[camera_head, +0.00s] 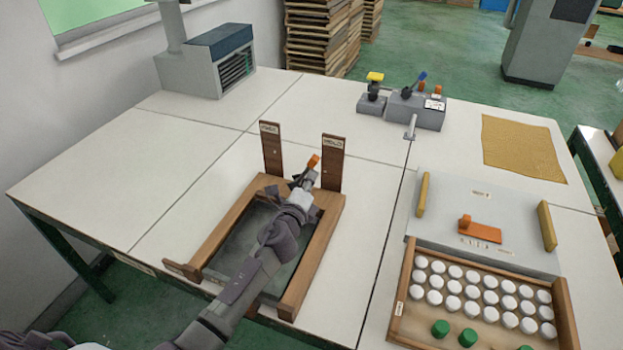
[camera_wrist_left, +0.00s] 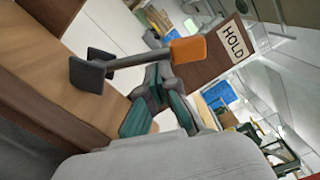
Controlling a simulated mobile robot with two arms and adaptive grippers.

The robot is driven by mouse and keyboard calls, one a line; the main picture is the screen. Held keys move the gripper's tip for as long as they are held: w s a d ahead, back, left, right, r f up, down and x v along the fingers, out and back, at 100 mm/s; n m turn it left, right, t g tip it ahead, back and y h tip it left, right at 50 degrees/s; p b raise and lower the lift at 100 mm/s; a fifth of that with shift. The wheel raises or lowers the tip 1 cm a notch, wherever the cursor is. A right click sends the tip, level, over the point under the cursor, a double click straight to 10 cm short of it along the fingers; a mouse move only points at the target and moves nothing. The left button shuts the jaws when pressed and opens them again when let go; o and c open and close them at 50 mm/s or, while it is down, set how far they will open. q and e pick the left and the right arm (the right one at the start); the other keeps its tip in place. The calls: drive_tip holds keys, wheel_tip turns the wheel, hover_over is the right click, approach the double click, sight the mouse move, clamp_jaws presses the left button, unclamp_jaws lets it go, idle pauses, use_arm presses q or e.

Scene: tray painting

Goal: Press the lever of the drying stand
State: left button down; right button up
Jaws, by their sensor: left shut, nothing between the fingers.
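The wooden stand (camera_head: 210,235) is a U-shaped frame on the table with two upright posts at its back. The right post (camera_head: 332,168) carries a plate that reads HOLD in the left wrist view (camera_wrist_left: 232,42). The lever is a grey rod with an orange tip (camera_head: 313,162), close by that post; the tip also shows in the left wrist view (camera_wrist_left: 188,50). My left gripper (camera_head: 306,181) is shut and empty, right at the lever. In the left wrist view its fingers (camera_wrist_left: 160,82) are just below the rod; I cannot tell whether they touch. My right gripper is not in view.
A wooden tray (camera_head: 400,306) of white-capped and green-capped jars stands at front right, before a grey board (camera_head: 440,215) with an orange handle. Grey devices (camera_head: 418,110) with levers stand at the back. A tan cloth (camera_head: 523,147) lies at right.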

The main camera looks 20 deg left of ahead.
use_arm(q)
drive_tip(key=a+n, duration=0.1)
drive_tip(key=a+r+n+p, duration=0.1)
drive_tip(key=n, duration=0.1)
drive_tip(key=shift+r, duration=0.25)
drive_tip(key=a+n, duration=0.1)
drive_tip(key=n+p, duration=0.1)
drive_tip(key=shift+a+r+n, duration=0.3)
drive_tip(key=shift+a+n, duration=0.05)
drive_tip(key=shift+n, duration=0.05)
drive_tip(key=a+n, duration=0.1)
drive_tip(key=n, duration=0.1)
drive_tip(key=a+n+p, duration=0.1)
drive_tip(key=shift+w+a+f+n, duration=0.1)
drive_tip(key=shift+a+n, duration=0.05)
drive_tip(key=shift+n, duration=0.25)
drive_tip(key=shift+a+f+p, duration=0.1)
drive_tip(key=shift+a+p, duration=0.2)
drive_tip(key=shift+a, duration=0.15)
drive_tip(key=shift+a, duration=0.1)
drive_tip(key=shift+f, duration=0.1)
